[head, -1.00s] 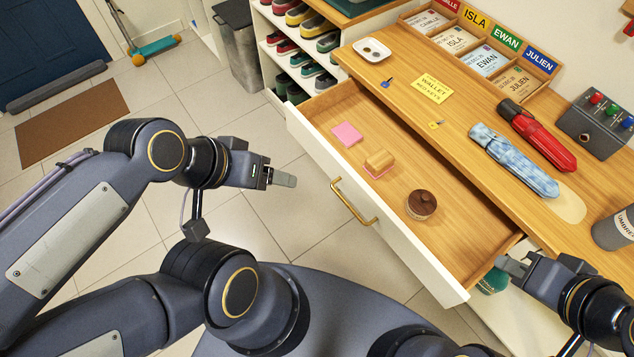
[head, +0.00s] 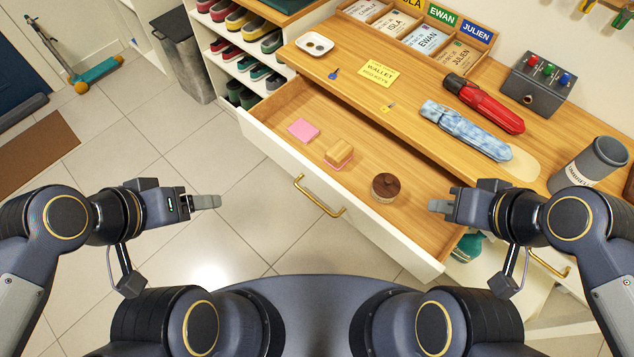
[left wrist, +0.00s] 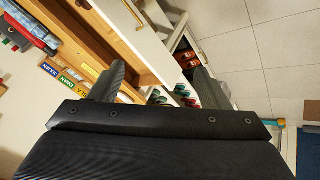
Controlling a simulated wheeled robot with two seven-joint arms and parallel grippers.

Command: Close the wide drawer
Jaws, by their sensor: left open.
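The wide drawer (head: 385,238) is pulled out from under the wooden counter, with a white front and a brass handle (head: 318,197). My left gripper (head: 207,202) is empty, left of the drawer front and apart from the handle. In the left wrist view my left gripper's (left wrist: 152,70) fingers are spread, with the drawer front (left wrist: 137,33) beyond. My right gripper (head: 438,206) appears over the drawer's right end; its finger gap is not clear.
The counter holds a white dish (head: 314,44), a yellow note (head: 379,72), a red item (head: 484,104), a blue item (head: 466,130), a button box (head: 537,84) and a grey canister (head: 590,165). Shoe shelves (head: 240,52) and a bin (head: 184,55) stand left. The tiled floor before the drawer is clear.

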